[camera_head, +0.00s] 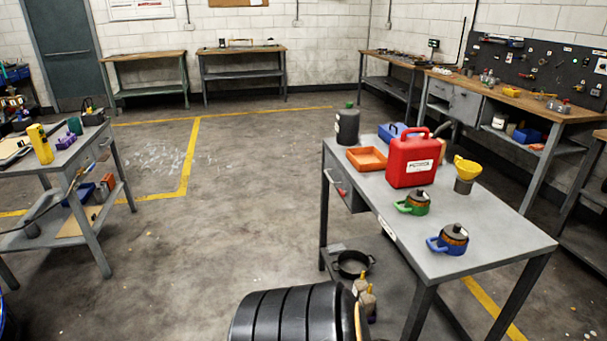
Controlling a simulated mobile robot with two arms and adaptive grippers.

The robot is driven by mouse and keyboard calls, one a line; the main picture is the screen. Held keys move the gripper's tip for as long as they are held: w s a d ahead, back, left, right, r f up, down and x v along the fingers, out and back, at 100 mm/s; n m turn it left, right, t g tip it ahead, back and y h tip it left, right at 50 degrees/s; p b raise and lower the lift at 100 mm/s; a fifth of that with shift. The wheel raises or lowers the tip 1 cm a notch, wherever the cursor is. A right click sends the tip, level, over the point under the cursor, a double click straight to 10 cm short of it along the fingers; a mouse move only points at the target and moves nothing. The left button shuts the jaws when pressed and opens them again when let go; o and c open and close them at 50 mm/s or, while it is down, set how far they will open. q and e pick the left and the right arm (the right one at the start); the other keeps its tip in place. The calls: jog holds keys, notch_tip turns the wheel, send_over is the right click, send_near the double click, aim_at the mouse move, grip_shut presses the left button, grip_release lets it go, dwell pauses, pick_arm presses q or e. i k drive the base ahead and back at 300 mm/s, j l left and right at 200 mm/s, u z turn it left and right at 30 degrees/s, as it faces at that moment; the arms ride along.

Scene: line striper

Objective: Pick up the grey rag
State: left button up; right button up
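I cannot make out a grey rag for certain in the head view. The grey metal table (465,240) at the right holds a red jerrycan (410,160), an orange tray (366,158), a dark grey canister (347,127), a blue container (392,133) and a yellow funnel (467,168) on a grey can. Neither of my grippers is in view.
A black ribbed object (290,315) stands at the bottom centre. A black pan (353,263) and bottles (367,300) are low beneath the table. A cluttered cart (85,150) is at left. Workbenches (240,52) line the walls. The middle floor is clear.

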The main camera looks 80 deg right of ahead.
aim_at(336, 249)
jog(key=z, duration=3.05)
jog(key=i+l+z, duration=0.25)
jog(key=l+z, duration=0.2)
jog(key=l, duration=0.2)
jog(key=i+l+z, duration=0.4)
jog(key=l, duration=0.2)
jog(key=i+l+z, duration=0.3)
jog(key=l+z, duration=0.15)
jog(key=i+l+z, duration=0.5)
jog(key=i+z, duration=0.35)
jog(key=i+u, duration=0.4)
jog(key=i, duration=0.25)
jog(key=i+l+u, duration=0.35)
jog(key=i, duration=0.25)
jog(key=i+j+u, duration=0.3)
jog(key=u, duration=0.15)
jog(key=i+j+u, duration=0.1)
jog(key=i+u, duration=0.85)
jog(key=i+l+u, duration=0.1)
jog(key=i+u, duration=0.2)
jog(key=u, duration=0.15)
jog(key=i+u, duration=0.35)
jog(key=i+l+u, duration=0.15)
jog(key=i+u, duration=0.2)
jog(key=i, duration=0.2)
jog(key=i+l+u, duration=0.3)
jog(key=i, duration=0.15)
jog(key=i+l+u, duration=0.35)
jog(key=i, duration=0.05)
